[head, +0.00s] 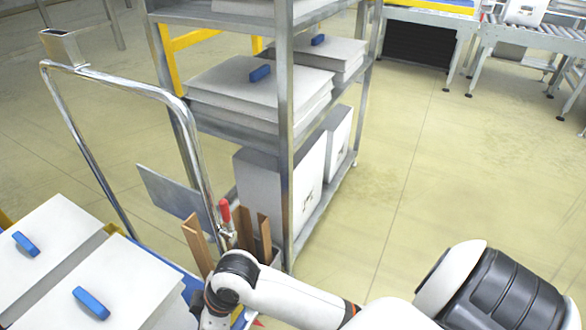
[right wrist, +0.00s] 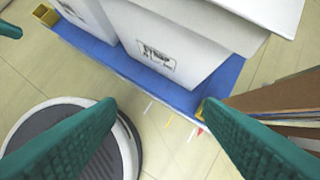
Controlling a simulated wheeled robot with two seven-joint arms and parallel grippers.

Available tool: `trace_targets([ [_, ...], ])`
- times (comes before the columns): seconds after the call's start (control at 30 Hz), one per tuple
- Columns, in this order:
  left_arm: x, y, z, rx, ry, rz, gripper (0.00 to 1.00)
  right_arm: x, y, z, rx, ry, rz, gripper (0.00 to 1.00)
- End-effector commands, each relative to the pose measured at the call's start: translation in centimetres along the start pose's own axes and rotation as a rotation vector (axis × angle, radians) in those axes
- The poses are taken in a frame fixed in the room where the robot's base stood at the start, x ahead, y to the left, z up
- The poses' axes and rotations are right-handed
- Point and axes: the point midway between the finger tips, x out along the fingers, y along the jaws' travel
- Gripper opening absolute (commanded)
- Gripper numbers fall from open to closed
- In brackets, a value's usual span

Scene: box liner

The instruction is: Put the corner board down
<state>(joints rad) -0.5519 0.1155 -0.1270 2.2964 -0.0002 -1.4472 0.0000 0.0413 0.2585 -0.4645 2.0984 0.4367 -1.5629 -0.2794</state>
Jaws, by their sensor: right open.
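Brown corner boards (head: 198,246) stand upright beside the cart, below the red-handled clamp. They also show at the right edge of the right wrist view (right wrist: 275,97), partly cut off. My right gripper (right wrist: 157,103) is open with its green fingers wide apart and nothing between them. Its tips are over the front edge of the blue deck (right wrist: 110,58), and its right finger appears close to the boards. In the head view the right hand is mostly hidden behind its wrist. A green piece like a fingertip (right wrist: 10,30) shows at the upper left of the right wrist view; its grip is unclear.
White boxes (head: 125,285) with blue handles sit on the cart at the lower left. The cart's metal push handle (head: 125,87) rises behind them. A metal shelf rack (head: 287,120) with white boxes stands beyond. Open floor lies to the right.

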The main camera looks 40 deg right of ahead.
Motion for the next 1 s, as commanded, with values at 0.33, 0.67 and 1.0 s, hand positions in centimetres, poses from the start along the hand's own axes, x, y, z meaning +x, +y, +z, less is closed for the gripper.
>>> trace_targets([
  [0.33, 0.0, 0.0, 0.0, 0.000, -0.001, 0.000, 0.00, -1.4, 1.3, -15.8, 0.594, 0.135, -0.260, 0.61],
  [0.67, 0.0, 0.0, 0.0, 0.000, -0.002, -0.001, 0.00, -2.3, 1.4, -18.7, 0.671, 0.173, -0.323, 0.61],
  [1.0, 0.0, 0.0, 0.0, 0.001, -0.002, -0.001, 0.00, -2.2, 1.5, -18.6, 0.668, 0.174, -0.321, 0.61],
])
